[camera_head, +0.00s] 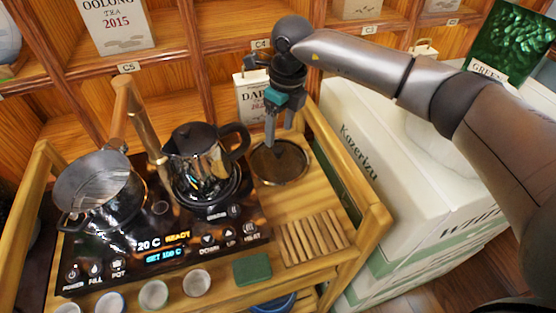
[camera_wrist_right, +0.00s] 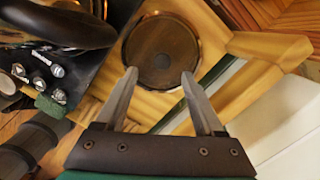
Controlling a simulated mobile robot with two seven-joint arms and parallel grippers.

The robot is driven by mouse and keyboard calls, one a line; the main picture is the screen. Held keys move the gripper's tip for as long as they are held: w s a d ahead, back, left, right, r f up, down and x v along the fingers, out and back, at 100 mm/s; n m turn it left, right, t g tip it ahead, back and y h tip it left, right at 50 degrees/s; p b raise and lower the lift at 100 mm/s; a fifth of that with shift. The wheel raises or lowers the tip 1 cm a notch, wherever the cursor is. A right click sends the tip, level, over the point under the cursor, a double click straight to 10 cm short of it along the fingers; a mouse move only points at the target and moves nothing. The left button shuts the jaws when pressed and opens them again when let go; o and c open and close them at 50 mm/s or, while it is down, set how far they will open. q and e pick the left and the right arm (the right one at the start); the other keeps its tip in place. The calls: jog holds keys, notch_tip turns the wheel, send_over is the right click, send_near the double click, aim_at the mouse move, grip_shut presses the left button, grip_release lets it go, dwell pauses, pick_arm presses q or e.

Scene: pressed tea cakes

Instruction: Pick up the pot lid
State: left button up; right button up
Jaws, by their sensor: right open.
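A dark brown round disc with a bright rim and a small raised round mark at its centre, which looks like the pot lid (camera_head: 289,168), lies on the wooden cart top, right of the kettle. It also shows in the right wrist view (camera_wrist_right: 160,40). My right gripper (camera_head: 275,149) points down over it, open, with nothing between its fingers. In the right wrist view the fingertips (camera_wrist_right: 160,73) are spread over the disc's near part; I cannot tell how high above it they are. My left gripper is not in view.
A shiny kettle (camera_head: 193,160) with a black handle stands left of the disc, close to my right gripper. An open pot (camera_head: 92,190) is further left on the black control panel (camera_head: 160,240). A slatted wooden rack (camera_head: 312,237), a green block (camera_head: 252,268) and several cups are in front. White boxes (camera_head: 375,150) stand right.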

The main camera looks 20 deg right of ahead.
aim_at(278, 148)
jog(key=shift+w+f, duration=0.1)
jog(key=shift+f, duration=0.75)
jog(key=f, duration=0.3)
jog(key=f+b, duration=0.1)
jog(key=shift+w+f, duration=0.2)
jog(key=shift+w, duration=0.05)
jog(key=shift+c, duration=0.8)
jog(key=c, duration=0.8)
grip_shut()
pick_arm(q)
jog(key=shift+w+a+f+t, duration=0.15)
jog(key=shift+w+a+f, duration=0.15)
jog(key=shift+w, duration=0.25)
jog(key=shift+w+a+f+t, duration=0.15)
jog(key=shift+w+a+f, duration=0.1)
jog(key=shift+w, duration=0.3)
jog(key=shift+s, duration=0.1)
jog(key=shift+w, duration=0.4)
